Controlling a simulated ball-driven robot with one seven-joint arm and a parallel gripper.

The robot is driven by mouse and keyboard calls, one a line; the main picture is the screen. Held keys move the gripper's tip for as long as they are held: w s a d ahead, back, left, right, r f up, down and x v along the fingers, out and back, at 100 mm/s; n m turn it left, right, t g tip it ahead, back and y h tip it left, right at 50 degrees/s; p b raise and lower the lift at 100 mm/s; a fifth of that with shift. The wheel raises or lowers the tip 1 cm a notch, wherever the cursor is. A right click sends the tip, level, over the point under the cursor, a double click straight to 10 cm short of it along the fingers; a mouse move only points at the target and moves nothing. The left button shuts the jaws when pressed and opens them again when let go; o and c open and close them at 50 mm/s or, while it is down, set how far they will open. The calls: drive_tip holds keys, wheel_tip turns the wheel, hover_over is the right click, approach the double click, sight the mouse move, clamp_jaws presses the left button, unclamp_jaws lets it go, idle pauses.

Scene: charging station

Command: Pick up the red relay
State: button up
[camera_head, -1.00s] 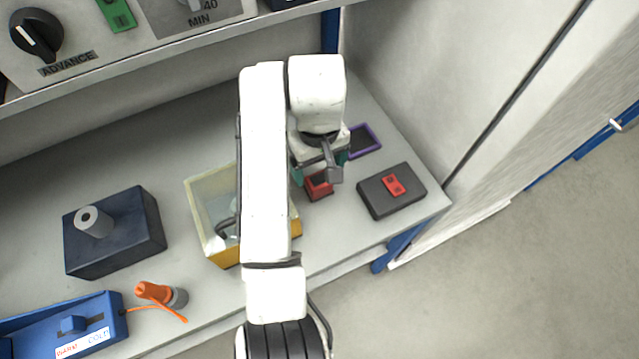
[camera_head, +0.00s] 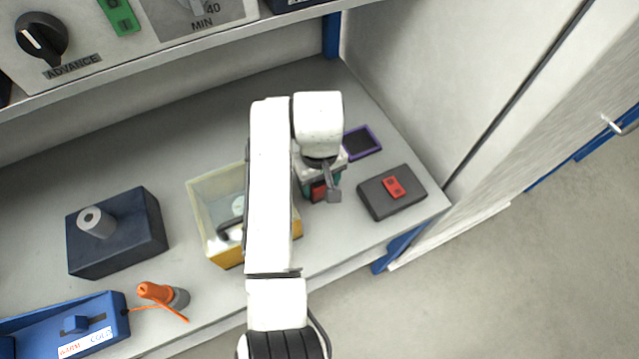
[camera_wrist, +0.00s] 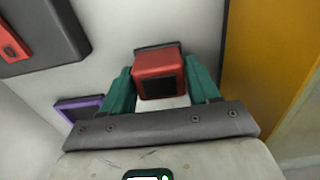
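The red relay (camera_wrist: 159,74) is a small red block with a dark face, standing on the grey shelf. In the wrist view it sits between the two green fingers of my gripper (camera_wrist: 162,92), one on each side. The fingers look spread, with slim gaps beside the relay; contact is not clear. In the head view my gripper (camera_head: 318,190) is low over the shelf, and only part of the relay (camera_head: 318,192) shows behind it.
A dark box with a red switch (camera_head: 391,192) lies right of my gripper. A purple-framed pad (camera_head: 377,141) lies behind it. A yellow-walled bin (camera_head: 229,258) stands close on the left. Further left are a dark block (camera_head: 117,250) and an orange-handled tool (camera_head: 156,292).

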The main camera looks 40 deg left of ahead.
drive_tip(key=c, duration=0.6)
drive_tip(key=shift+r, duration=0.1)
